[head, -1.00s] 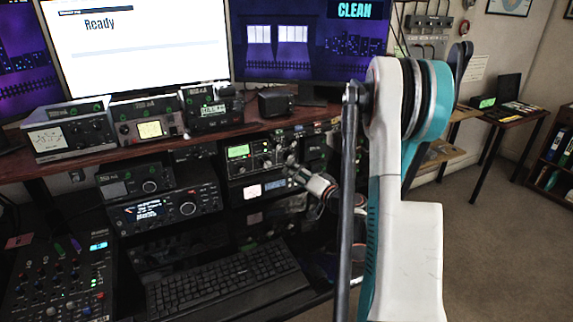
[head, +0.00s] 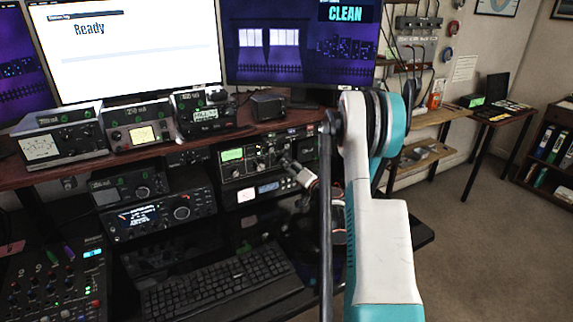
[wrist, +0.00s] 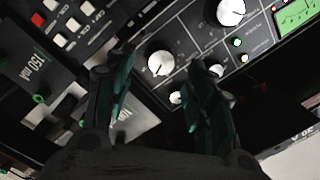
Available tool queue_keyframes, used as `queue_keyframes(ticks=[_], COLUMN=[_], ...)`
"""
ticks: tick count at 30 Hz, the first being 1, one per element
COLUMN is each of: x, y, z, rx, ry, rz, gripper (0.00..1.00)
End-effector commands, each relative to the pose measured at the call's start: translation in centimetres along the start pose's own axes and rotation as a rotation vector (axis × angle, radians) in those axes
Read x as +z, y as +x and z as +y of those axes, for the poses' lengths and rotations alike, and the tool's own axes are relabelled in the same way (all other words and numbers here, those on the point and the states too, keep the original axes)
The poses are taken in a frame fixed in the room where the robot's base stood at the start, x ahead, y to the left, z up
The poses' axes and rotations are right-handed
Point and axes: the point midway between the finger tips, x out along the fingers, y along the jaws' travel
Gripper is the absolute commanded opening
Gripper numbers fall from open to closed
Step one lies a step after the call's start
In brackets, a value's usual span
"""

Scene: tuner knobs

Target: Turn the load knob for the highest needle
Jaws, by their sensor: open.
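The tuner (head: 232,171) is a dark panel with a lit green meter (head: 232,155) and several knobs, on the shelf under the desk top. In the wrist view its green meter (wrist: 297,15) is at the upper right. My gripper (head: 288,161) is at the panel's right part in the head view, its fingertips small and dark there. In the wrist view my gripper (wrist: 165,66) is open, with a white-capped knob (wrist: 160,63) showing between its fingers. Contact cannot be told. Another white-capped knob (wrist: 231,12) is at the upper right. The labels are too blurred to tell which is load; the needle is unclear.
Radio units (head: 160,218) stand left of the tuner, with a keyboard (head: 220,283) below. The desk top's edge (head: 130,157) runs just above the tuner. Small meter boxes (head: 135,126) sit on it. Open floor (head: 480,210) lies to the right.

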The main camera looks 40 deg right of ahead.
Motion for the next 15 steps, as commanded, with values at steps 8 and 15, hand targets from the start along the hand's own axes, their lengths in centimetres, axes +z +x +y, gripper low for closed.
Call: queue_keyframes(ticks=[8, 15], x=[0.0, -0.1], y=[3.0, 3.4], z=[0.0, 0.0], rx=[0.0, 0.001], ry=[0.0, 0.0], rz=[0.0, 0.001], gripper=[0.5, 0.5])
